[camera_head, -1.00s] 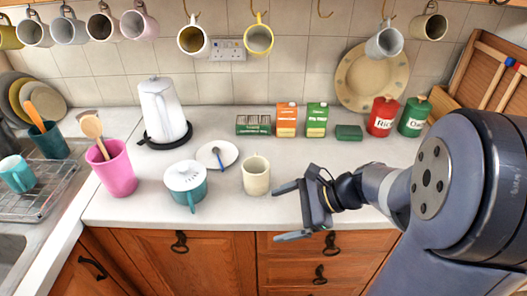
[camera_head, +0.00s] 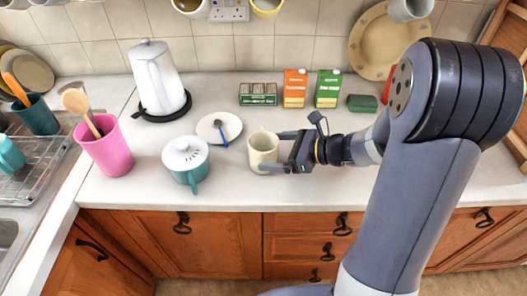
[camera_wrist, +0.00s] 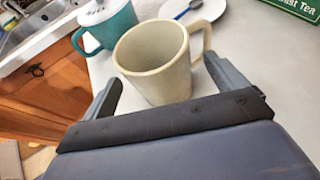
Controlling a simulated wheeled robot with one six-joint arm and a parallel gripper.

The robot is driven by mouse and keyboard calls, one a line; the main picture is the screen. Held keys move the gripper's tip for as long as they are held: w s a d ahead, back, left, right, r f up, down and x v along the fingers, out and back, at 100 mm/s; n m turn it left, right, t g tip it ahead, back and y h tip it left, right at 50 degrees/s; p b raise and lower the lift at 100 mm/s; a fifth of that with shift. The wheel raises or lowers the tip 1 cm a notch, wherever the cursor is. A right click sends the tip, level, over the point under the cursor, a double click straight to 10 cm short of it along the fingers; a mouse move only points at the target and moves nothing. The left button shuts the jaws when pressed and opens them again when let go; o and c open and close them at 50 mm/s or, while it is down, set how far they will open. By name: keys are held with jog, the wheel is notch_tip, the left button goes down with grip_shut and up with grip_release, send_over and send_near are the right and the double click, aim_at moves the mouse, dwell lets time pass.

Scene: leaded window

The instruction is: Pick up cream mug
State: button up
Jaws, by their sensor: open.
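The cream mug (camera_head: 262,153) stands upright on the white counter in the head view, between the teal lidded pot and my gripper. My gripper (camera_head: 277,151) is open at the mug's right side, its fingers pointing left. In the wrist view the mug (camera_wrist: 158,68) stands between the two open fingers of my gripper (camera_wrist: 168,62), one on each side. The mug is empty, and its handle is at the upper right in this view, near the right finger. I cannot tell whether either finger touches it.
A teal pot with a white lid (camera_head: 186,165) stands close left of the mug. A white saucer (camera_head: 230,131) with a blue spoon lies behind it. A white kettle (camera_head: 158,85), a pink utensil pot (camera_head: 108,150) and cartons (camera_head: 295,88) stand around. The counter's front edge is near.

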aim_at(263, 148)
jog(key=x, duration=0.4)
jog(key=shift+s+a+r, duration=0.1)
jog(key=shift+r, duration=0.05)
jog(key=c, duration=1.3)
